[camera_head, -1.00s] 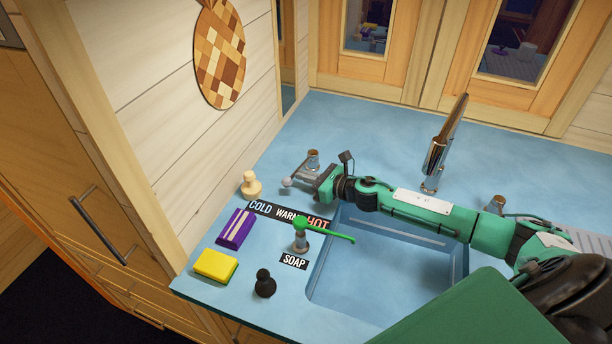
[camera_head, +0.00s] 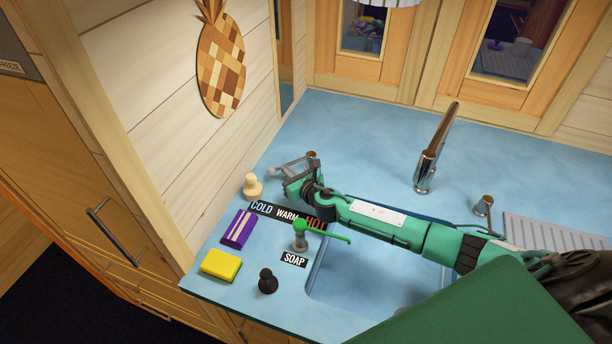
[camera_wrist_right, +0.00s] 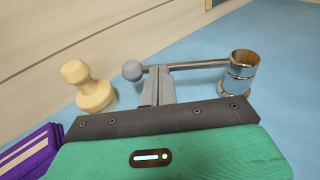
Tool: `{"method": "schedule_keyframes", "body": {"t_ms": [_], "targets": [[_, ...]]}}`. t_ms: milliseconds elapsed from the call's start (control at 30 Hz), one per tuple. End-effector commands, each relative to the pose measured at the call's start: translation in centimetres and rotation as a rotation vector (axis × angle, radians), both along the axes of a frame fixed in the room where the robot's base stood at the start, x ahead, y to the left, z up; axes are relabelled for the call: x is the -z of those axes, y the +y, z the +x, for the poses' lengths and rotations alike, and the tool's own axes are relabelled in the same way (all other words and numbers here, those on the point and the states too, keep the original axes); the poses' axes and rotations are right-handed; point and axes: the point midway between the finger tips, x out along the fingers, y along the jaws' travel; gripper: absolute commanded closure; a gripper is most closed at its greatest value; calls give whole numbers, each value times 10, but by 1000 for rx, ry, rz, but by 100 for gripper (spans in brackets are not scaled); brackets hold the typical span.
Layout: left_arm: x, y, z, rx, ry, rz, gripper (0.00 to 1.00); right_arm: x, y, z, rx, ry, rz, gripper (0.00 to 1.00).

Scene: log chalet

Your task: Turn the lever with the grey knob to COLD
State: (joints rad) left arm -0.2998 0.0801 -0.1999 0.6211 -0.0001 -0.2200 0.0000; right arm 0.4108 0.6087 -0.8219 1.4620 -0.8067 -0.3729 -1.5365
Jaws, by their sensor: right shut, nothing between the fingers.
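The lever is a metal rod on a round chrome post, with a grey knob (camera_wrist_right: 132,70) at its left end. The post (camera_head: 312,157) stands at the back left of the counter. The label strip (camera_head: 288,216) reads COLD, WARM, HOT from left to right, in front of the lever. My left gripper is not in view.
A cream stopper (camera_head: 252,187) stands left of the lever. The faucet (camera_head: 430,155) and sink (camera_head: 350,275) are to the right.

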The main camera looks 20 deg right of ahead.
Motion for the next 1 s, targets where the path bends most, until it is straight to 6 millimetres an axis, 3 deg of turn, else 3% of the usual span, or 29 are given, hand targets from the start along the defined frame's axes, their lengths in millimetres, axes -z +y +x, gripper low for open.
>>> {"method": "schedule_keyframes", "body": {"t_ms": [633, 1000], "targets": [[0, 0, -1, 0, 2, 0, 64, -1, 0, 0, -2, -1, 1, 100], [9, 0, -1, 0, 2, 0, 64, -7, -9, -46, -2, 1, -2, 100]]}}
